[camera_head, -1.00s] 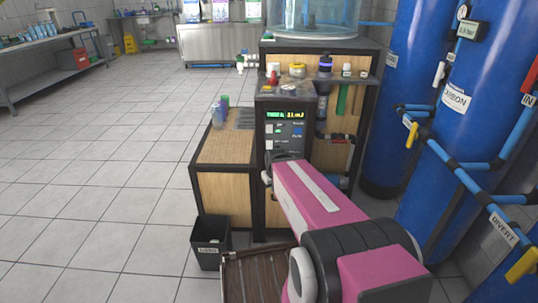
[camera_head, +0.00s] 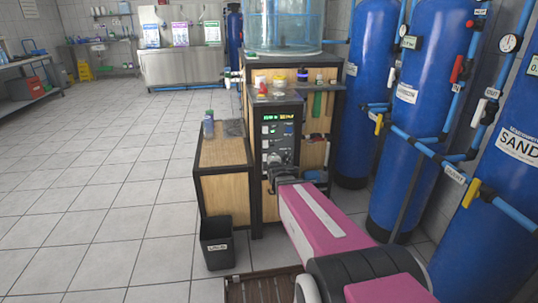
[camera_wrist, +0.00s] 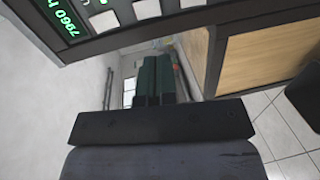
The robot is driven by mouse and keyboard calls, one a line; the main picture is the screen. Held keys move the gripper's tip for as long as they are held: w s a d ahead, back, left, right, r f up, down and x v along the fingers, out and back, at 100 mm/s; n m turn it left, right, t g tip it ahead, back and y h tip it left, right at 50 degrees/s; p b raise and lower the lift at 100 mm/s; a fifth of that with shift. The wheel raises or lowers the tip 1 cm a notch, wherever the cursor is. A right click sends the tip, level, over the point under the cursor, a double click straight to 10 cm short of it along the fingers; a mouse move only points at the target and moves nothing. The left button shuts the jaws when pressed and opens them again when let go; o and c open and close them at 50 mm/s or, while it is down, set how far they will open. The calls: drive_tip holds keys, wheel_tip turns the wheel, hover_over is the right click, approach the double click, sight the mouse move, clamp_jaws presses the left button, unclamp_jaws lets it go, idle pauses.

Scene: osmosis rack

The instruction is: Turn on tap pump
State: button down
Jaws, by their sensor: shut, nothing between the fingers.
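The control panel (camera_head: 278,140) stands upright on the front of the wooden cabinet, with a lit green display (camera_head: 270,118) and several small buttons below it. In the wrist view, part of the panel with its green digits (camera_wrist: 68,22) and pale buttons (camera_wrist: 103,22) fills the upper left, tilted. I cannot read which control is for the tap pump. My gripper (camera_wrist: 160,78) is shut and empty, its dark fingers together just below the panel's buttons in the wrist view. In the head view my wrist hides the lower panel, and I cannot tell whether the fingers touch it.
A black bin (camera_head: 217,243) is on the floor in front. Blue tanks (camera_head: 410,110) and pipes crowd the right. The tiled floor (camera_head: 110,190) at left is clear.

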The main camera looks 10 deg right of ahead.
sight(266, 147)
drive_tip(key=shift+s+d+r, duration=0.1)
drive_tip(key=shift+r, duration=0.05)
drive_tip(key=w, duration=0.4)
drive_tip(key=w+f, duration=0.1)
drive_tip(key=w, duration=0.9)
drive_tip(key=shift+f, duration=0.4)
drive_tip(key=shift+w+f, duration=0.1)
drive_tip(key=shift+w, duration=0.25)
drive_tip(key=shift+s, duration=0.3)
